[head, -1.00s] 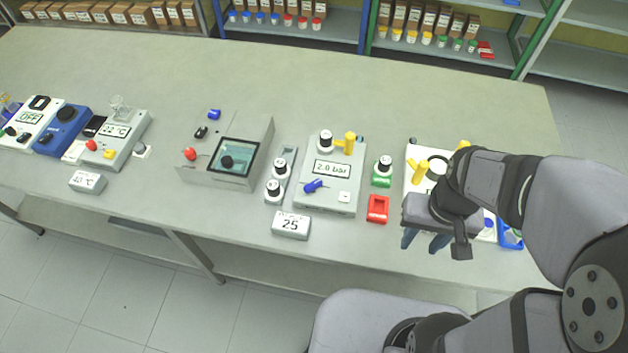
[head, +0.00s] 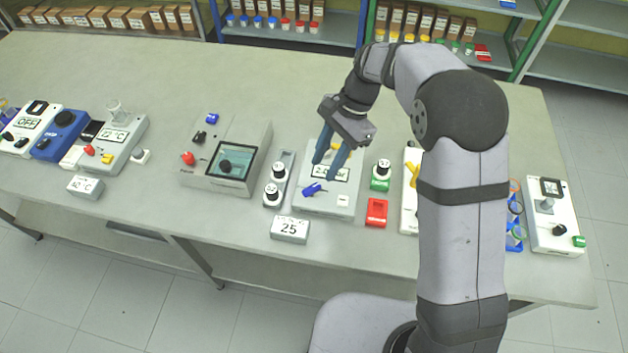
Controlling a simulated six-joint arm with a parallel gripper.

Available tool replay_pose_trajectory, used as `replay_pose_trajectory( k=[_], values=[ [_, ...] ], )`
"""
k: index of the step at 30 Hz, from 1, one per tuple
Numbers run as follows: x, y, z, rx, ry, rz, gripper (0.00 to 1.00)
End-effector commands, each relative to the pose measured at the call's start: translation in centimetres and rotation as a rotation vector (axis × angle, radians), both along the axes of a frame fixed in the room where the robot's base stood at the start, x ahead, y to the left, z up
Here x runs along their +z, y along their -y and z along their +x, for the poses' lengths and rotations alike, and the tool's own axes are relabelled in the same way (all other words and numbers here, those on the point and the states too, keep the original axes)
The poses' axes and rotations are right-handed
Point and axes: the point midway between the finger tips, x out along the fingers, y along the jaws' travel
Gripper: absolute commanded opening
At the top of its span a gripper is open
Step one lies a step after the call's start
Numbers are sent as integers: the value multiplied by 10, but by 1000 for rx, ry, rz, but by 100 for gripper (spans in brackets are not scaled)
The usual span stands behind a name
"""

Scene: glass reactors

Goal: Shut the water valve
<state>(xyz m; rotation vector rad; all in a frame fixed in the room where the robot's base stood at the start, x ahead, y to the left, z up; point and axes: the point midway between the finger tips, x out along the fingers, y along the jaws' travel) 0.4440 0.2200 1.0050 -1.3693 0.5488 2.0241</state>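A grey station with a display (head: 321,203) stands in the middle of the bench. A blue valve handle (head: 313,189), the likely water valve, sits at its lower left and points to the upper right and lower left. I see no label naming it. My gripper (head: 327,168) hangs over the station, just above and right of the blue handle in the picture. Its two blue fingers are apart, with nothing seen between them.
A box with a dark screen (head: 199,172) stands left, with bottles (head: 272,193) between. A green-based bottle (head: 380,176) and a red holder (head: 377,212) stand right. A "25" block (head: 290,229) lies in front. My arm covers part of a white station (head: 408,215).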

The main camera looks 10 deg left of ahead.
Motion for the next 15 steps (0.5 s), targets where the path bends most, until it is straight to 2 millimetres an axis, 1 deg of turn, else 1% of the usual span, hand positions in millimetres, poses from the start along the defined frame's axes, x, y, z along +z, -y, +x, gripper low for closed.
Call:
replay_pose_trajectory(
  k=[3,8,11,15],
  values=[
    [-1,-6,2,-14,-12,2,34],
    [-3,-7,1,-16,-14,2,34],
    [-8,-9,-1,-15,-15,2,34],
    [-22,-13,-6,-14,-16,1,34]
  ],
)
